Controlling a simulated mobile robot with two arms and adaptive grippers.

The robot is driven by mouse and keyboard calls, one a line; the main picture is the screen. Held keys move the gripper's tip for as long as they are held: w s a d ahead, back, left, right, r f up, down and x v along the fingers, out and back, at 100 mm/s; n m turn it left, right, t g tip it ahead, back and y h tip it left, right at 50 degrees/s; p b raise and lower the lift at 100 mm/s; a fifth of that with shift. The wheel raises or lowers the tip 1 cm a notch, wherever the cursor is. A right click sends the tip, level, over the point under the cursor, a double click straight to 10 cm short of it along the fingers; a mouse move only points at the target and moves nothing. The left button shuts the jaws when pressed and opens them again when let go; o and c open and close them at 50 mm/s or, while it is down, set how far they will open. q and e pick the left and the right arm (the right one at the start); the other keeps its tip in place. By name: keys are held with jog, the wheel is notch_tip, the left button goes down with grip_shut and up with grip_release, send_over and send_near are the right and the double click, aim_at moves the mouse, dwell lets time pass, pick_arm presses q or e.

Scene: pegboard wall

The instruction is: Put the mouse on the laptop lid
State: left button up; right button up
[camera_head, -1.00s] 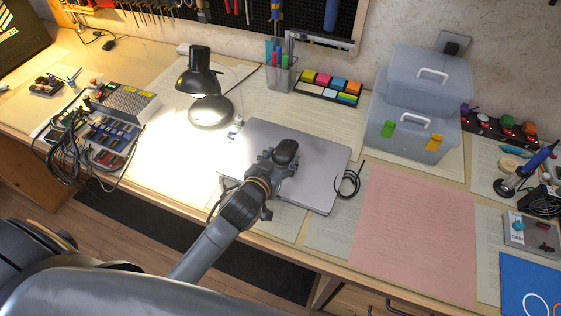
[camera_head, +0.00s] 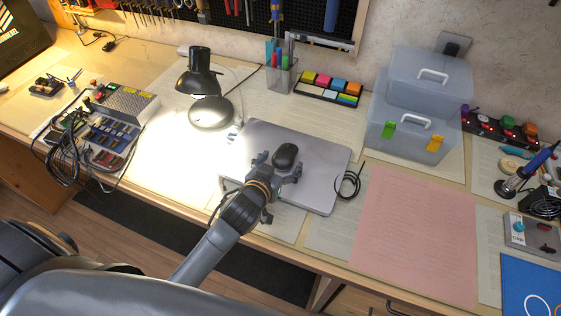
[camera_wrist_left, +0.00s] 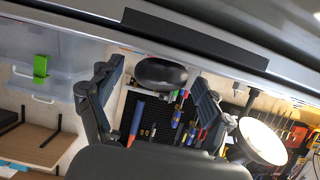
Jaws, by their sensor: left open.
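The black mouse (camera_head: 285,155) rests on the closed grey laptop's lid (camera_head: 316,171), around its middle. My left gripper (camera_head: 276,168) is open just in front of the mouse, on its lower-left side, low over the lid. In the left wrist view the mouse (camera_wrist_left: 162,74) shows beyond the gap between the spread fingers of the gripper (camera_wrist_left: 158,88), with neither finger visibly touching it. My right gripper is not in view.
A lit desk lamp (camera_head: 208,110) stands left of the laptop. A coiled black cable (camera_head: 348,184) lies at its right edge. Clear plastic boxes (camera_head: 414,130) stand behind to the right. A pink sheet (camera_head: 415,235) lies flat and bare at the right.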

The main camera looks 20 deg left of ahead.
pick_arm(q)
jog(key=shift+r, duration=0.4)
jog(key=v, duration=1.2)
jog(key=shift+r, duration=0.15)
